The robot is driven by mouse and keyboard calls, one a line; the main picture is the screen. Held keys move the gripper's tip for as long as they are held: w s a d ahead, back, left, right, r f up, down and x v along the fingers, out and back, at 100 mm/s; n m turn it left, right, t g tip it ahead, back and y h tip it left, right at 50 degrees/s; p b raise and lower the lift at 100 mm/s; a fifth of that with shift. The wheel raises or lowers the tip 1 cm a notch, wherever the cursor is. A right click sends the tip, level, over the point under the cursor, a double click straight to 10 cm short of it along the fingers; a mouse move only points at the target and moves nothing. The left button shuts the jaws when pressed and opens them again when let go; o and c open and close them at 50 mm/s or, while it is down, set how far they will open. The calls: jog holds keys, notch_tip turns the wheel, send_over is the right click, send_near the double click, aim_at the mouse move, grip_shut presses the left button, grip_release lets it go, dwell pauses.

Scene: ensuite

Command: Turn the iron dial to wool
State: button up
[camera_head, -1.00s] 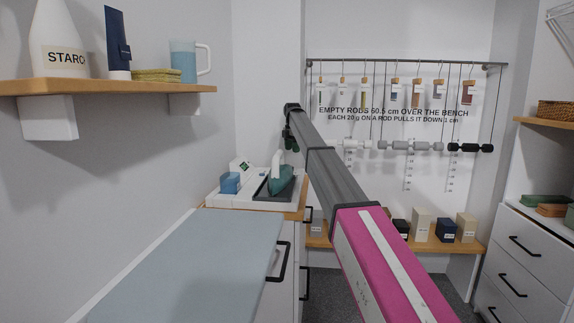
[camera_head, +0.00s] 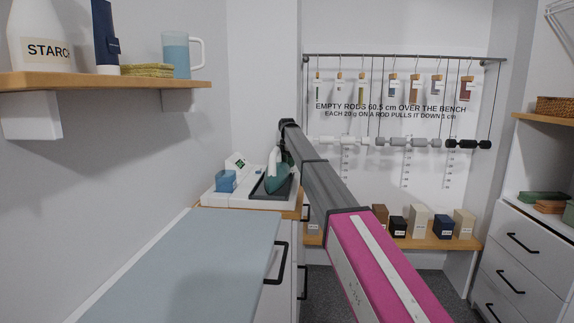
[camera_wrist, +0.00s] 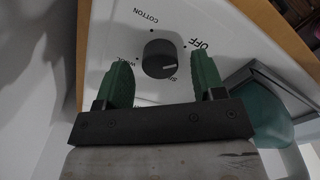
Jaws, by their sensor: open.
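The iron's dial (camera_wrist: 160,59) is a round black knob on a white panel in the wrist view. COTTON is at the upper left and WOOL at the left, partly behind a finger. My gripper (camera_wrist: 162,80) is open, with its two green fingers either side of the dial's near edge; I cannot tell whether they touch it. In the head view the white iron station (camera_head: 240,200) stands past the board, with the teal iron (camera_head: 279,181) on a dark rest. My gripper is mostly hidden there by my arm.
A blue-grey ironing board (camera_head: 190,265) fills the near left. A blue container (camera_head: 226,181) sits on the station. A wooden shelf (camera_head: 110,83) juts out at the upper left. Weight blocks (camera_head: 419,222) stand on a bench below hanging rods.

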jog(key=shift+f, duration=0.45)
jog(key=c, duration=0.9)
jog(key=shift+m, duration=0.3)
